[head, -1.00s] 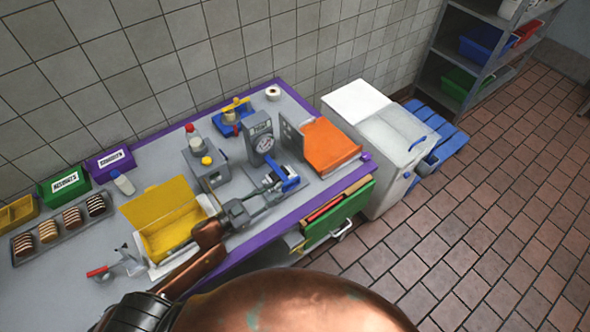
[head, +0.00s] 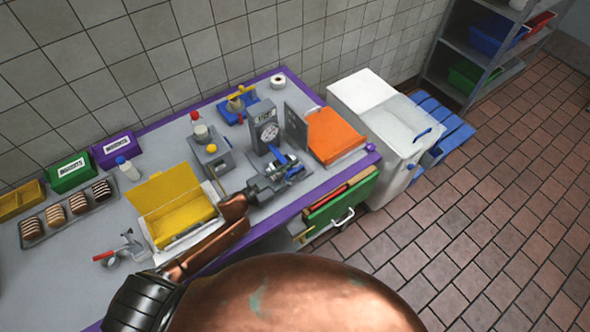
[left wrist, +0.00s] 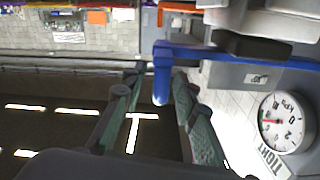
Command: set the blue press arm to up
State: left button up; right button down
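The press with a round dial (head: 269,133) stands near the back middle of the table in the head view. Its blue press arm (head: 277,155) is in front of the dial, partly hidden by my gripper; I cannot tell its exact angle. In the left wrist view, the blue arm (left wrist: 205,53) runs across the top and its bent end hangs between my fingertips. My left gripper (head: 283,175) is at the press; in the left wrist view its fingers (left wrist: 160,78) are apart, one on either side of the blue end, with slight gaps. My right gripper is not in view.
An orange tray (head: 333,137) stands right of the press, and a grey block device (head: 212,150) with knobs stands left. A yellow box (head: 175,205) lies beside my left arm. An open green drawer (head: 340,206) projects from the table's front.

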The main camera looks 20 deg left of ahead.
pick_arm(q)
grip_shut()
dwell(0.5)
jog(key=shift+r, duration=0.1)
